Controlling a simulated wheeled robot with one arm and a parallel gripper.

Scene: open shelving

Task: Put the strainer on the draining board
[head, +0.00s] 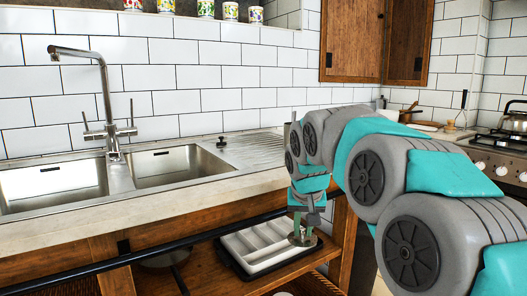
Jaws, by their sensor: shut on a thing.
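My gripper (303,218) points down in front of the counter, over the open shelf below it. It is shut on the strainer (303,239), a small metallic round thing just below the fingers. Fine detail of the strainer is too small to tell, and the gripper hides part of it. The draining board (258,147) is the ribbed steel surface to the right of the sink, higher than the strainer and behind it. My arm hides the board's right end.
A grey-white cutlery tray (252,246) lies on the wooden lower shelf (205,278) beside the strainer. A dark rail (150,258) runs along the counter front (150,215). A tap (108,110), two sink basins (165,165) and a small black plug (221,142) are at the left.

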